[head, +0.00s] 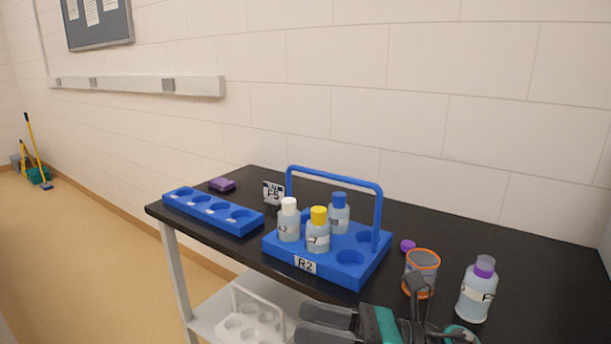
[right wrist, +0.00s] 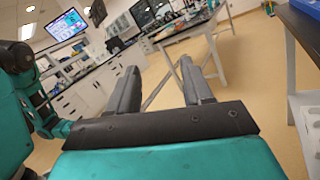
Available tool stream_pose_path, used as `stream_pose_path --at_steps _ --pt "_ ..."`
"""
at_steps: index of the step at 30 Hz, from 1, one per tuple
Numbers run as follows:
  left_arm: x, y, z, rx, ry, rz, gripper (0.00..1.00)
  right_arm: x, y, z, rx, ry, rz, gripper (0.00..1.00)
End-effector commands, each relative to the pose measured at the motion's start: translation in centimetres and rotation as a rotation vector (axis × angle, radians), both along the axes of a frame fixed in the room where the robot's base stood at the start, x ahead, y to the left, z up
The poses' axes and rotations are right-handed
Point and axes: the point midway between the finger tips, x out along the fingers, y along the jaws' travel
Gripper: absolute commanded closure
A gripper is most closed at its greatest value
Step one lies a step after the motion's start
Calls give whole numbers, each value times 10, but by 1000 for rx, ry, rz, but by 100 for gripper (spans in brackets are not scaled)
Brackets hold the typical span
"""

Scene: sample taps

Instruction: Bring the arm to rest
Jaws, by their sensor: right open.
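My right gripper (head: 304,322) shows at the bottom of the head view, in front of the black bench's near edge. Its dark fingers point left. In the right wrist view the right gripper (right wrist: 158,66) has its two fingers well apart, with nothing between them. Open floor and distant lab furniture show beyond the fingers. Part of my teal and dark arm covers the bench's front edge near the orange-rimmed cup (head: 422,272). My left gripper is in neither view.
On the black bench (head: 480,243) stands a blue carrier labelled R2 (head: 345,268) with three bottles. A blue rack (head: 212,212) lies left of it. A purple-capped bottle (head: 477,292) stands at the right, close to my arm. A white rack (head: 250,325) sits on the lower shelf.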

Motion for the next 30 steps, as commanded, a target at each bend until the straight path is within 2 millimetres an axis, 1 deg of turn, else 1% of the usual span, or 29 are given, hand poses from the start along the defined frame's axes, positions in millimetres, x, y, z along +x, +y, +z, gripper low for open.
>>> stream_pose_path --at_steps 1,2,3,4,5,6,7,8,9,11,12,14,15,18,21,24,27,28,29,30 --pt "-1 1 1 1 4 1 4 2 -4 -1 120 188 -62 50" --pt "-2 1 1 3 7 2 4 6 -9 -2 195 305 -101 50" --pt "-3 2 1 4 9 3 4 11 -18 -7 293 460 -151 50" --pt "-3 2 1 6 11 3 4 14 -25 -12 371 579 -186 50" --pt "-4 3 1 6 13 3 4 17 -33 -19 447 697 -224 50" --pt "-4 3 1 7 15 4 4 20 -45 -31 552 854 -270 50" --pt "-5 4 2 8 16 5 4 21 -54 -41 632 971 -304 50" --pt "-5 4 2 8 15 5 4 21 -64 -54 715 1088 -339 50" --pt "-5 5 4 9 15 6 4 18 -77 -72 827 1243 -385 50" --pt "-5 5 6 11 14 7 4 10 -97 -103 1001 1468 -454 50" --pt "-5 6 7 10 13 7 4 0 -109 -126 1121 1612 -501 50" --pt "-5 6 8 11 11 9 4 -19 -125 -159 1301 1809 -568 50" --pt "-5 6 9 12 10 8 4 -33 -134 -179 1416 1922 -611 50" --pt "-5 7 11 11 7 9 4 -69 -149 -219 1658 2133 -699 50" --pt "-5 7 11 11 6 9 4 -97 -156 -242 1828 2256 -760 50" --pt "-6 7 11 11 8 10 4 -112 -159 -254 1920 2313 -793 50" --pt "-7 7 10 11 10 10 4 -116 -160 -257 1950 2330 -801 50" --pt "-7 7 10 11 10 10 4 -117 -160 -257 -1949 -2329 801 50" --pt "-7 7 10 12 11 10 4 -116 -160 -257 -1950 -2330 801 50" --pt "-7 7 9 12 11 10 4 -116 -160 -257 1947 2329 -802 50"
